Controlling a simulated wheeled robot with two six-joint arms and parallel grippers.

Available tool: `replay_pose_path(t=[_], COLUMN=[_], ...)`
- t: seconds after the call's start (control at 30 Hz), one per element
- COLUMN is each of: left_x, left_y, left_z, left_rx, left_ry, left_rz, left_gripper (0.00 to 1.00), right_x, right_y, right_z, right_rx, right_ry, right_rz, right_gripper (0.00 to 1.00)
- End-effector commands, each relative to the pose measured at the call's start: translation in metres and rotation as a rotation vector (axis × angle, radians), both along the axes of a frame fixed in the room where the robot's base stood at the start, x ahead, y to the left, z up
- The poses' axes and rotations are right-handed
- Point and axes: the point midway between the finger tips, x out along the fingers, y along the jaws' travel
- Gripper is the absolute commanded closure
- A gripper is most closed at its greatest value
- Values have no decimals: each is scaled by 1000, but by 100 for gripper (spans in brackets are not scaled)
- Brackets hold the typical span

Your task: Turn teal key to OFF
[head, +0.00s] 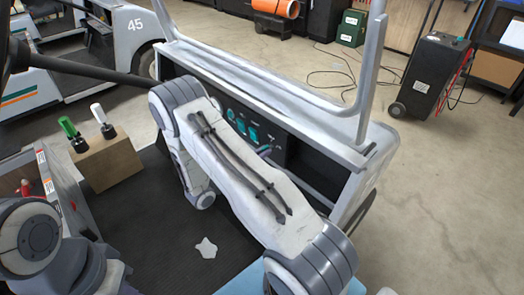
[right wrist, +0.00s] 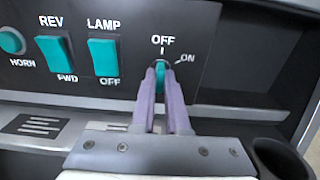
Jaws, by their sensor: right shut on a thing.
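The teal key (right wrist: 160,78) is on the dark dash panel (right wrist: 205,25) in the right wrist view. It looks about upright below the OFF label and its tick mark; the ON label is at its upper right. My right gripper (right wrist: 160,71) is shut on the key, with one purple finger on each side hiding its edges. In the head view my right arm reaches down to the panel and hides most of the gripper, and I cannot make out the key there. My left gripper is not in view.
Left of the key are a teal LAMP switch (right wrist: 103,57), a REV/FWD switch (right wrist: 54,55) and a HORN button (right wrist: 11,41). The cart's grey roof post (head: 372,70) rises beyond the panel. A wooden block (head: 110,163) with green and white handles stands at left.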

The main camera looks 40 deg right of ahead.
Motion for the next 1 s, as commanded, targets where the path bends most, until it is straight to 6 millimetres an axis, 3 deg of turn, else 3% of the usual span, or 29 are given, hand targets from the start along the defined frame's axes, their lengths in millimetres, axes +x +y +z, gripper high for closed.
replay_pose_path(t=[0.4, 0.43, 0.5, 0.83, 1.0], left_x=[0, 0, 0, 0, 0], left_y=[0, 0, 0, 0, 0], left_z=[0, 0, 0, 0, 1], left_rx=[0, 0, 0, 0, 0], left_ry=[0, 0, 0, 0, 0], left_rz=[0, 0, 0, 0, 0], left_gripper=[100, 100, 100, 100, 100], right_x=[0, 0, 0, 0, 0], right_y=[1, 1, 1, 1, 21], right_z=[-1, -1, -1, 0, 0], right_rx=[1, 1, 0, -1, -1], right_ry=[11, 10, 10, 8, 8], right_rz=[3, 3, 3, 1, 6], right_gripper=[100, 80, 57, 57, 57])
